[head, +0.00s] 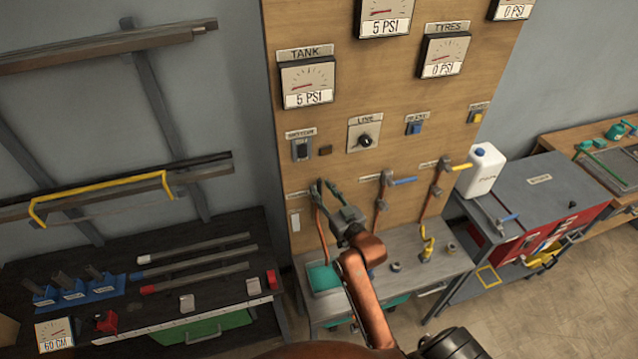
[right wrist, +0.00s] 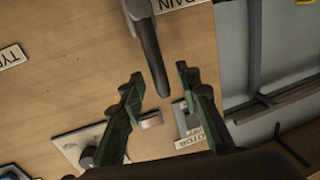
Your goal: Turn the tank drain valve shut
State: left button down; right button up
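The drain valve's dark grey lever (right wrist: 150,55) shows in the right wrist view, beside a partly cut-off label reading "RAIN" (right wrist: 176,3). My right gripper (right wrist: 158,88) is open, with its green fingers apart on either side of the lever's free end. I see no clear contact between fingers and lever. In the head view the right gripper (head: 329,194) is at the lower left of the wooden board, and it largely hides the valve. A copper pipe (head: 321,235) runs below there. The tank gauge (head: 307,83) reads 5 PSI. My left gripper is not in view.
The motor switch (head: 302,149), line knob (head: 366,140) and blue button (head: 415,128) sit above the gripper. Blue-handled (head: 402,181) and yellow-handled (head: 459,167) valves are to its right. A grey bench (head: 425,264) stands below; a dark workbench (head: 235,222) is left.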

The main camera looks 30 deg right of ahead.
jog(key=shift+w, duration=1.2)
jog(key=shift+c, duration=0.6)
grip_shut()
